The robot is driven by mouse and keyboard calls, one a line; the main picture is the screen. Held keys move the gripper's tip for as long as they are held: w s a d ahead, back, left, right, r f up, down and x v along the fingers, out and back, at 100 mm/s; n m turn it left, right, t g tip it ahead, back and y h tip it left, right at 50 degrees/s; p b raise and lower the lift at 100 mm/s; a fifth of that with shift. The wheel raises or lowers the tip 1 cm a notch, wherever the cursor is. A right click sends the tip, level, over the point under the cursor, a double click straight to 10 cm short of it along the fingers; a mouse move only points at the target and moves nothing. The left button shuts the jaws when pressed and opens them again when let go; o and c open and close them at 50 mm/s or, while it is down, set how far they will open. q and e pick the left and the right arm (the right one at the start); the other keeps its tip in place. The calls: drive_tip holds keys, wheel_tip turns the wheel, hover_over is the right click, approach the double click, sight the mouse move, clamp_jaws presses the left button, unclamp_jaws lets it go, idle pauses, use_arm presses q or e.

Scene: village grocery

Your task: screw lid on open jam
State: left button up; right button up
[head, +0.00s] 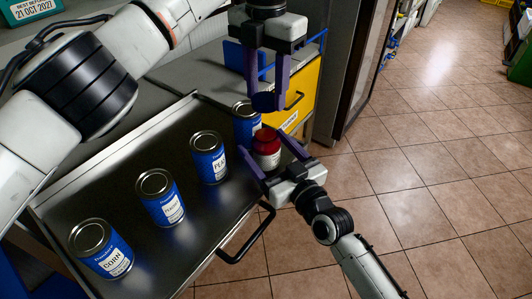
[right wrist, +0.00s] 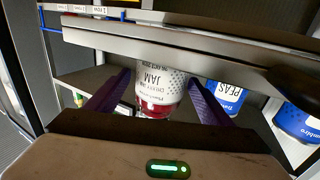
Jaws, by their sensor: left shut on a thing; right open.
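The jam jar (head: 266,150) has a white label and red at its top. It stands upright near the tray's right edge in the head view and shows upside down in the right wrist view (right wrist: 158,92). My right gripper (head: 271,157) is open, with one purple finger on each side of the jar; contact cannot be told. My left gripper (head: 265,98) is above the jar, pointing down, shut on a dark blue round lid (head: 264,102). The lid is apart from the jar, with a gap between them in the head view.
The metal tray (head: 120,160) carries a row of blue cans: corn (head: 101,249), one with an unclear label (head: 161,198), peas (head: 209,158), and another (head: 245,123) behind the jar. A yellow panel (head: 300,90) stands behind. Tiled floor (head: 420,170) is clear at right.

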drive_tip(key=c, duration=1.6)
use_arm(q)
hover_over(266, 131)
drive_tip(key=shift+f, duration=2.5)
drive_tip(key=shift+f, duration=0.9)
drive_tip(key=shift+f, duration=0.6)
